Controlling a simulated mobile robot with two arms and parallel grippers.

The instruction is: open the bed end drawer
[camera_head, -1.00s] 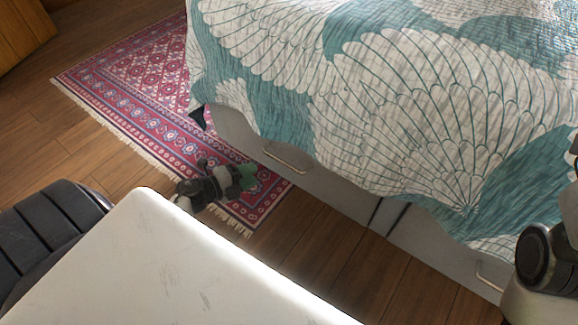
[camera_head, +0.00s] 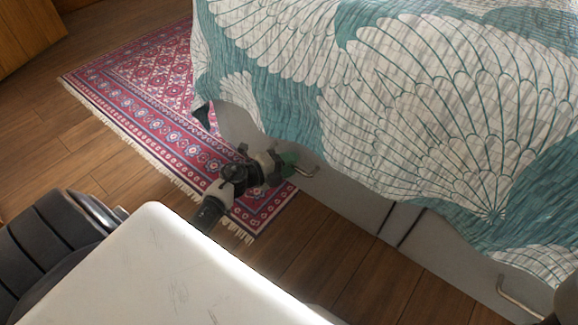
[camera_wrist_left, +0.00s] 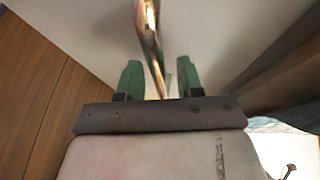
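The bed end drawer has a grey front (camera_head: 345,198) under the hanging bedspread, with a metal bar handle (camera_head: 306,171) near its upper edge. My left gripper (camera_head: 291,160) is at the left end of this handle. In the left wrist view the handle (camera_wrist_left: 150,45) runs between the two green fingers of my left gripper (camera_wrist_left: 157,78). The fingers stand apart, with visible gaps on both sides of the bar. The drawer front looks flush with the bed frame. My right gripper is not in view.
A second grey drawer front (camera_head: 450,262) with its own handle (camera_head: 518,297) is at the right. A teal and white bedspread (camera_head: 420,110) hangs over the bed. A red patterned rug (camera_head: 140,100) lies on the wooden floor, which is clear before the drawers (camera_head: 330,255).

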